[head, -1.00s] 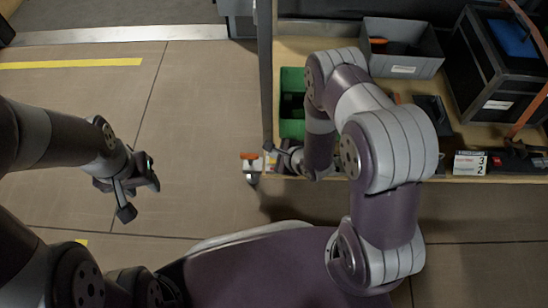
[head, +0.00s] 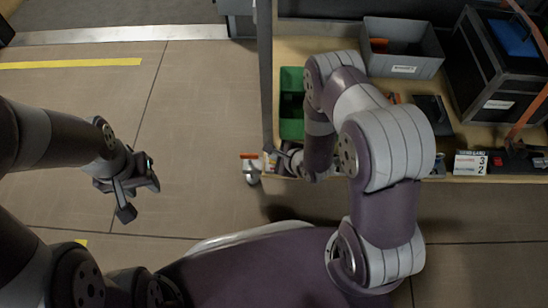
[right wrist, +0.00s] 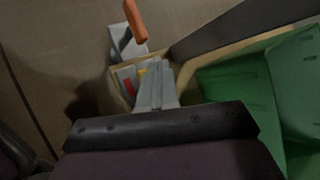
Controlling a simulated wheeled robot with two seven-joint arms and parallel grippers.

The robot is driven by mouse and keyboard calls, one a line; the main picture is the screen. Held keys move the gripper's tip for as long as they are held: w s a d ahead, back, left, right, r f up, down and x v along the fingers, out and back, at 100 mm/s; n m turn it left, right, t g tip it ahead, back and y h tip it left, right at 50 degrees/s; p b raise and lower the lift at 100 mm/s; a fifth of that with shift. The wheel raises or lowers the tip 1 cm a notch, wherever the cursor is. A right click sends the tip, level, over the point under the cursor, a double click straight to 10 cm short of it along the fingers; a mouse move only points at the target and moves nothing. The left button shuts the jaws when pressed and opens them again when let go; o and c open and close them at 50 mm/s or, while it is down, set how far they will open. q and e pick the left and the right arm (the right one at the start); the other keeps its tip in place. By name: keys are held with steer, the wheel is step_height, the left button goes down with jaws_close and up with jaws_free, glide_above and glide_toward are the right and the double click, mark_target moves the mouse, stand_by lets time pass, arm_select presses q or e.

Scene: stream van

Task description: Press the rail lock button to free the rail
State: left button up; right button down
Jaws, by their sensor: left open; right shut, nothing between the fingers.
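My right gripper (right wrist: 155,85) is shut and empty at the left end of the wooden-edged shelf. In the right wrist view its grey fingers reach down onto or just above a small panel with a red patch (right wrist: 128,83) and a bit of yellow beside it. Which of these is the rail lock button I cannot tell, as the fingers hide part of the panel. An orange handle (right wrist: 136,20) on a grey bracket sticks out past the shelf end; it also shows in the head view (head: 249,156). My left gripper (head: 138,196) is open and empty over bare floor.
A green bin (right wrist: 235,95) stands close beside the right gripper. A dark upright post (head: 265,75) rises at the shelf's left end. A grey bin (head: 403,68), a black case (head: 505,75) and a number card (head: 470,163) are further right. The floor at left is clear.

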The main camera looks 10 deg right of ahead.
steer(key=shift+f, duration=0.45)
stand_by(0.4)
steer(key=shift+r+p, duration=0.9)
steer(key=shift+r, duration=0.1)
steer(key=shift+r, duration=0.1)
step_height(320, 180, up, 6)
steer(key=p, duration=0.6)
